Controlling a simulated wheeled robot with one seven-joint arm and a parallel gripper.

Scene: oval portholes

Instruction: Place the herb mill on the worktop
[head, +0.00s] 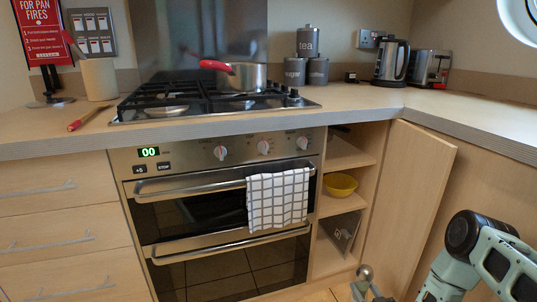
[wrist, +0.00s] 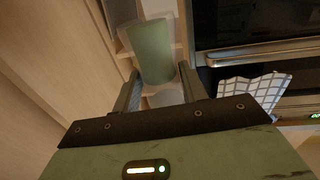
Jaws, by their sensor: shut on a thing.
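The herb mill seems to be the pale green, tapered body (wrist: 152,50) between my fingers in the wrist view. In the head view a round grey knob (head: 364,272), likely its top, shows at the bottom edge; the rest is cut off or hidden. My gripper (wrist: 158,88) is shut on it. In the head view it is low in front of the open cupboard, well below the worktop (head: 470,112). The worktop is pale wood with a grey edge and runs left and right of the hob.
A hob (head: 215,97) carries a pan (head: 240,77) with a red handle. Canisters (head: 307,62), a kettle (head: 391,60) and a toaster (head: 429,68) stand at the back. The cupboard door (head: 408,200) stands open. The right worktop's front is clear.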

